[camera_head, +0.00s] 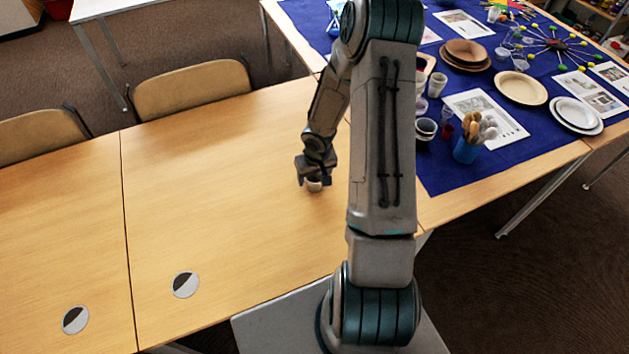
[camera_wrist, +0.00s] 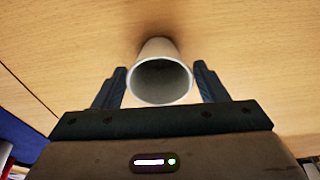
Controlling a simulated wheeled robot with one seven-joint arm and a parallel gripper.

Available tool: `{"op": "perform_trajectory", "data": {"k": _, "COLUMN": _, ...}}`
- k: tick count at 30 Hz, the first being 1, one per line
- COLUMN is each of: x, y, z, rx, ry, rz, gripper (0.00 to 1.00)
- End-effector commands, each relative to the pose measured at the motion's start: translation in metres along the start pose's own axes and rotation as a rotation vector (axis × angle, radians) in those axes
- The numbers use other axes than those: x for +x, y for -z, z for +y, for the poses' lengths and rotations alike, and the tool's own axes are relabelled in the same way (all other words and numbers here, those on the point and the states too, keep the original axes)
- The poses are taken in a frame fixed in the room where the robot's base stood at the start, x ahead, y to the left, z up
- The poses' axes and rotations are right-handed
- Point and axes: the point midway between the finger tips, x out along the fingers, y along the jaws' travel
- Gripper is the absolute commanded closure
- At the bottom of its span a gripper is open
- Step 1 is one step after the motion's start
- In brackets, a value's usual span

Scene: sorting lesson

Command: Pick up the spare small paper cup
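A small pale paper cup (camera_head: 314,185) stands on the bare wooden table under my gripper (camera_head: 314,174) in the head view. In the wrist view the cup (camera_wrist: 160,80) shows its round open mouth, which looks empty. My gripper (camera_wrist: 161,88) has its two dark fingers spread, one on each side of the cup, with a gap showing at both sides. My arm hides part of the table to the right.
A blue cloth (camera_head: 440,175) at right bears other cups (camera_head: 437,84), plates (camera_head: 521,88), printed sheets and a blue pot of wooden tools (camera_head: 466,150). The table left of my gripper is clear. Chairs (camera_head: 190,88) stand behind.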

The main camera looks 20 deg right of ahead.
Motion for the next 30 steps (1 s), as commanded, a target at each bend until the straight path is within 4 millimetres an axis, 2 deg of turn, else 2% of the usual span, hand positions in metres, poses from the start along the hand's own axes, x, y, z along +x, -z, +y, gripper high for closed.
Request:
{"op": "perform_trajectory", "data": {"k": 1, "x": 0.0, "y": 0.0, "z": 0.0, "rx": 0.0, "ry": 0.0, "rz": 0.0, "gripper": 0.49}}
{"op": "perform_trajectory", "data": {"k": 3, "x": 0.0, "y": 0.0, "z": 0.0, "rx": 0.0, "ry": 0.0, "rz": 0.0, "gripper": 0.69}}
{"op": "perform_trajectory", "data": {"k": 4, "x": 0.0, "y": 0.0, "z": 0.0, "rx": 0.0, "ry": 0.0, "rz": 0.0, "gripper": 0.7}}
{"op": "perform_trajectory", "data": {"k": 17, "x": -0.004, "y": 0.001, "z": 0.0, "rx": 0.002, "ry": 0.0, "rz": 0.001, "gripper": 0.7}}
{"op": "perform_trajectory", "data": {"k": 20, "x": -0.012, "y": 0.002, "z": 0.001, "rx": 0.002, "ry": -0.001, "rz": 0.001, "gripper": 0.7}}
{"op": "perform_trajectory", "data": {"k": 25, "x": -0.043, "y": 0.007, "z": 0.002, "rx": 0.005, "ry": -0.002, "rz": 0.004, "gripper": 0.7}}
{"op": "perform_trajectory", "data": {"k": 30, "x": -0.058, "y": 0.022, "z": 0.03, "rx": 0.009, "ry": -0.001, "rz": 0.003, "gripper": 0.7}}
